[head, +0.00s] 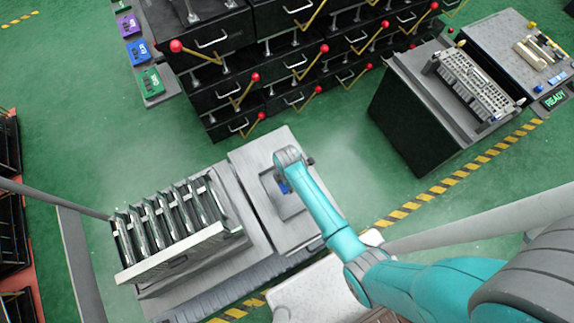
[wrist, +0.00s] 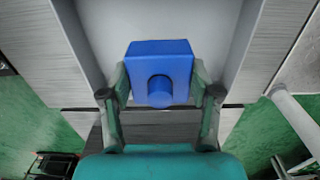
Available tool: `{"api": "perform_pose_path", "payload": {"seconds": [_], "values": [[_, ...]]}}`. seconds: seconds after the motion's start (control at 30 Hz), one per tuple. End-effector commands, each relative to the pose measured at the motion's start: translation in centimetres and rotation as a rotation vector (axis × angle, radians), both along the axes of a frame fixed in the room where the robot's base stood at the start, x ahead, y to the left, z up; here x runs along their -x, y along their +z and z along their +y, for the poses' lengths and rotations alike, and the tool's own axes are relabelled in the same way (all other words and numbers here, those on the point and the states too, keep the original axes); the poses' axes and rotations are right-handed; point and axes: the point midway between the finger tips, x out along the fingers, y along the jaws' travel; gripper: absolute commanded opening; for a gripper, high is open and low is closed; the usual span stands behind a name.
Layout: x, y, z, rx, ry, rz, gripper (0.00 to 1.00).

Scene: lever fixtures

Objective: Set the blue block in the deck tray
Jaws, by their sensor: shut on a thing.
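The blue block (wrist: 160,62), with a round knob on its near side, is held between the two fingers of my gripper (wrist: 160,85) in the wrist view. In the head view only a small blue patch of the block (head: 284,188) shows beside my arm. The deck tray (head: 291,207) is a grey recess in the light metal deck, partly hidden by my arm. In the wrist view the tray (wrist: 112,22) has its floor and side walls around the block. I cannot tell whether the block touches the tray floor.
A rack of upright dark panels (head: 170,222) stands left of the deck tray. Black drawers with red-knobbed levers (head: 285,65) stand behind. A bench with a grey slotted fixture (head: 478,85) is at the right. Green floor lies open between them.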

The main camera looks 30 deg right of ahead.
Motion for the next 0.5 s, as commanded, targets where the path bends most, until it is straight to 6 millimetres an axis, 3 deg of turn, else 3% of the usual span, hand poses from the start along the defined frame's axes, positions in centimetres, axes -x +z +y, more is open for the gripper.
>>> {"api": "perform_pose_path", "payload": {"seconds": [0.5], "values": [[-0.1, -5.3, 0.0, 0.0, -0.002, -0.001, 0.16]]}}
